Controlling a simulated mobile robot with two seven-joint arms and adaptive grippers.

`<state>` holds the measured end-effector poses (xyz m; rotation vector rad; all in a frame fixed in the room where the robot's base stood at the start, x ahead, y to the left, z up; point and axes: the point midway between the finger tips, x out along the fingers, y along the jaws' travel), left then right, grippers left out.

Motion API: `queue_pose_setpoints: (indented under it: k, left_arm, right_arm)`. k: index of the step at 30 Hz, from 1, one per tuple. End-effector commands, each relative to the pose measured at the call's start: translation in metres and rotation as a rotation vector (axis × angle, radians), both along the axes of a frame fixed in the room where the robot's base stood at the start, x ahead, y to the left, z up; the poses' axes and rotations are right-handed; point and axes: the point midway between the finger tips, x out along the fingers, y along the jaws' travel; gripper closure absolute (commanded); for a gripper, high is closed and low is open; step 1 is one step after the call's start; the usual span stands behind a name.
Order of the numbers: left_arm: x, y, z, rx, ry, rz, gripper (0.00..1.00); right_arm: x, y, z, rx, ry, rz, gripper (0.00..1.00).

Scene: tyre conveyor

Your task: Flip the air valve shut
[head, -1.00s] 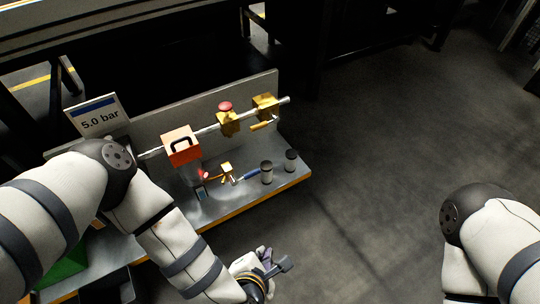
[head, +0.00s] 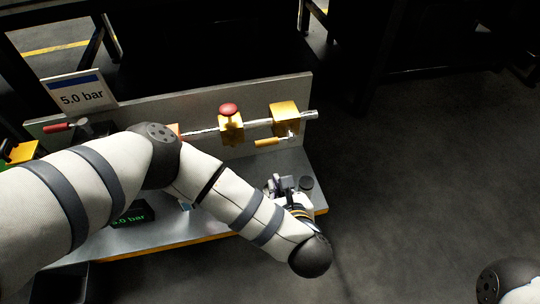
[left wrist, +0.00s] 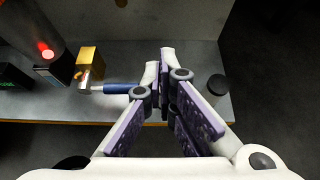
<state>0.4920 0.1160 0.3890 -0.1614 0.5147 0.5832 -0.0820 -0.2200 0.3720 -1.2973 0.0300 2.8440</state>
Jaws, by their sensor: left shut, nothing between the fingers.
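A small brass valve (left wrist: 90,62) with a blue lever (left wrist: 122,88) stands on the bench in the left wrist view. The lever points right, and its far end reaches beside or behind my left gripper's finger; contact cannot be told. My left gripper (left wrist: 165,58) is shut and empty, low over the bench to the right of the valve body. In the head view the left gripper (head: 279,185) is over the bench's right part, and my left arm hides the small valve. My right gripper is out of view.
A grey bench (head: 170,231) has a back panel carrying a pipe, yellow blocks (head: 285,118), a yellow handle (head: 267,142) and a red knob (head: 229,109). A black post (left wrist: 217,85) stands right of the gripper. A 5.0 bar sign (head: 82,95) stands behind. Floor at right is clear.

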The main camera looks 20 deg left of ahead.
Motion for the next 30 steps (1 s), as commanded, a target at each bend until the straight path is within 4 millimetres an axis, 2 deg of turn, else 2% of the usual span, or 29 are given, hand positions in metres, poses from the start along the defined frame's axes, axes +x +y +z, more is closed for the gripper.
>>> queue_pose_setpoints:
  k: [4,7,19,21,24,30]
  left_arm:
    - [0.003,0.002,-0.003,0.001,0.001,-0.002,1.00]
    - [0.012,0.009,-0.012,0.002,0.001,0.000,1.00]
    - [0.074,0.051,-0.058,0.003,0.004,-0.002,1.00]
    - [0.075,0.050,-0.035,0.000,-0.001,-0.005,1.00]
    - [0.077,0.051,-0.021,0.000,-0.001,-0.004,1.00]
    - [0.078,0.052,-0.011,0.000,0.001,-0.004,1.00]
  right_arm:
    - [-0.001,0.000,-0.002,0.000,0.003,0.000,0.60]
    - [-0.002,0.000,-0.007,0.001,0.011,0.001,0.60]
    - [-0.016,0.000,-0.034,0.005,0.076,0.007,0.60]
    - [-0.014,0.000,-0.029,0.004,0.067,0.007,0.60]
    - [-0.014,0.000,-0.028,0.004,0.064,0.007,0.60]
    - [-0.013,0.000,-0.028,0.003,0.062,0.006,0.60]
